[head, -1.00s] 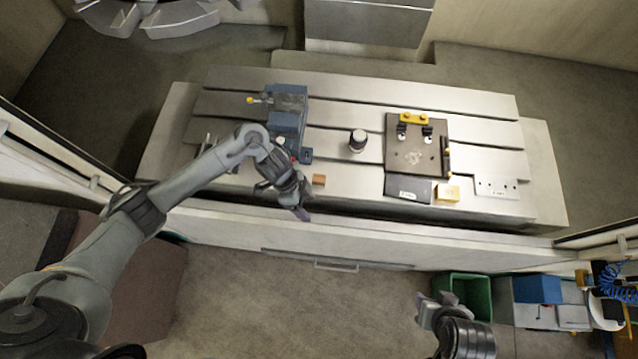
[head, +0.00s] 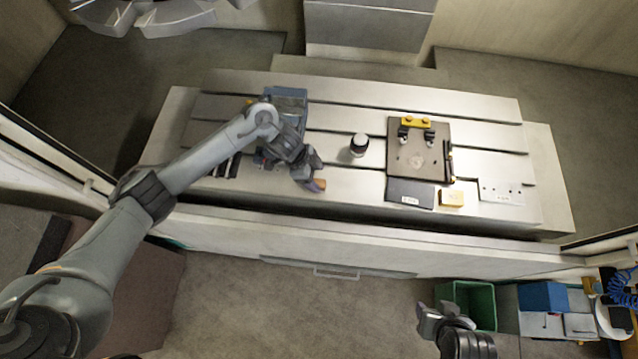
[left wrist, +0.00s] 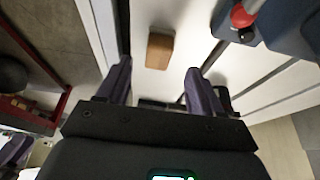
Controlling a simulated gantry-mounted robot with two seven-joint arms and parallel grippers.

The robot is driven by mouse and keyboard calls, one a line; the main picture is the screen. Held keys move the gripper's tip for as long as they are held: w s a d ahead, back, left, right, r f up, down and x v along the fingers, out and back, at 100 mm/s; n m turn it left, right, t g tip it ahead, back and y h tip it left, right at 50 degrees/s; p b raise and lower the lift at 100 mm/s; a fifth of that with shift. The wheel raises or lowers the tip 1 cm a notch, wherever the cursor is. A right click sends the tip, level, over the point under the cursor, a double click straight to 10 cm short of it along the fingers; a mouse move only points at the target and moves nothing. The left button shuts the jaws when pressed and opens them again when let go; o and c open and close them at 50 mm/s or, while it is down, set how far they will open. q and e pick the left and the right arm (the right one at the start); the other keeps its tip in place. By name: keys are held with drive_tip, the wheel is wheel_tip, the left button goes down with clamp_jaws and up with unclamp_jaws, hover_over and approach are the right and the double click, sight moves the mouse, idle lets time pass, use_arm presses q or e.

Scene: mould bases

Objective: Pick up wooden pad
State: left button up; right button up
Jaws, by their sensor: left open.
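The wooden pad (head: 321,183) is a small brown block on the front left part of the metal table, partly hidden by my left gripper in the head view. In the left wrist view the pad (left wrist: 159,50) lies on the pale surface, ahead of and between my fingertips. My left gripper (head: 314,184) is open, with nothing between its purple-grey fingers (left wrist: 158,72) and a gap to the pad. My right gripper (head: 430,312) is low at the right, away from the table; its jaws are unclear.
A blue vise (head: 287,97) stands behind my left gripper; its red-tipped handle (left wrist: 241,17) shows in the wrist view. A dark-topped cylinder (head: 359,145), a brown plate (head: 419,160) and a yellow block (head: 451,199) are to the right. A green bin (head: 470,298) is below.

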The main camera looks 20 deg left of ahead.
sight(322, 183)
use_arm(q)
drive_tip(key=x, duration=0.3)
drive_tip(key=shift+s+d+f, duration=0.1)
drive_tip(key=shift+d+f, duration=0.05)
drive_tip(key=shift+d, duration=0.2)
drive_tip(key=shift+d+f, duration=0.15)
drive_tip(key=shift+f, duration=0.35)
drive_tip(key=c, duration=1.1)
